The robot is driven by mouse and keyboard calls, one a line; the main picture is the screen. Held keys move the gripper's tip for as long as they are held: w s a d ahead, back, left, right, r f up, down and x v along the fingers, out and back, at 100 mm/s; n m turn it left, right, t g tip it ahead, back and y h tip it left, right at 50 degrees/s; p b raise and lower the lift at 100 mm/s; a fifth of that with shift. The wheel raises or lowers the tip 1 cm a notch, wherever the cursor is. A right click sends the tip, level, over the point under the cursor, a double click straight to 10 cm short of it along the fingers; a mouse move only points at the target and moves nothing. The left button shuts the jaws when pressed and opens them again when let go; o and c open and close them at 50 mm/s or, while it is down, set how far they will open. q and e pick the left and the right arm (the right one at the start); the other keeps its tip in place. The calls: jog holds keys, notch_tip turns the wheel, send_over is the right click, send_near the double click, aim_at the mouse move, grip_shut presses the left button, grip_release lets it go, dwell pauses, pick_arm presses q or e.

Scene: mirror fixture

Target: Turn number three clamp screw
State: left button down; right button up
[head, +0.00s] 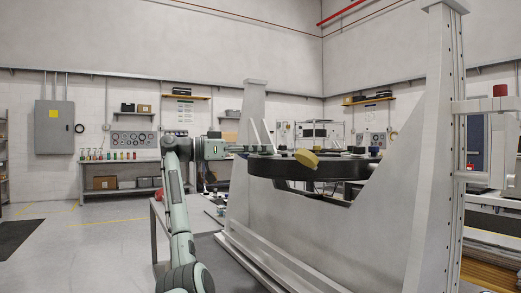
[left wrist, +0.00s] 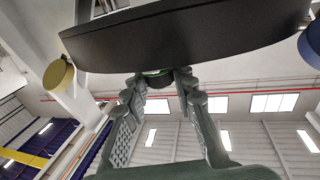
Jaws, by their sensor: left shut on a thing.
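The black round mirror cell (head: 290,168) sits in a tall grey fixture (head: 385,215). A yellow clamp knob (head: 306,158) shows at its near rim; the left wrist view also has a yellow knob (left wrist: 58,75) at left and a dark blue-grey knob (left wrist: 311,44) at right. My left gripper (head: 262,149) reaches in from the left to the cell's left edge. I cannot read any screw numbers. My right gripper is out of view.
The fixture's right upright (head: 437,150) and left upright (head: 252,110) flank the cell. A low bench (head: 157,222) stands by my left arm. A workbench (head: 120,170) lines the back wall. Open floor lies to the left.

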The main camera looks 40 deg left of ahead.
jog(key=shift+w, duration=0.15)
pick_arm(q)
jog(key=c, duration=1.2)
grip_release()
jog(key=shift+s+a, duration=0.1)
jog(key=v, duration=1.1)
jog(key=shift+s+a, duration=0.25)
jog(key=shift+s, duration=0.05)
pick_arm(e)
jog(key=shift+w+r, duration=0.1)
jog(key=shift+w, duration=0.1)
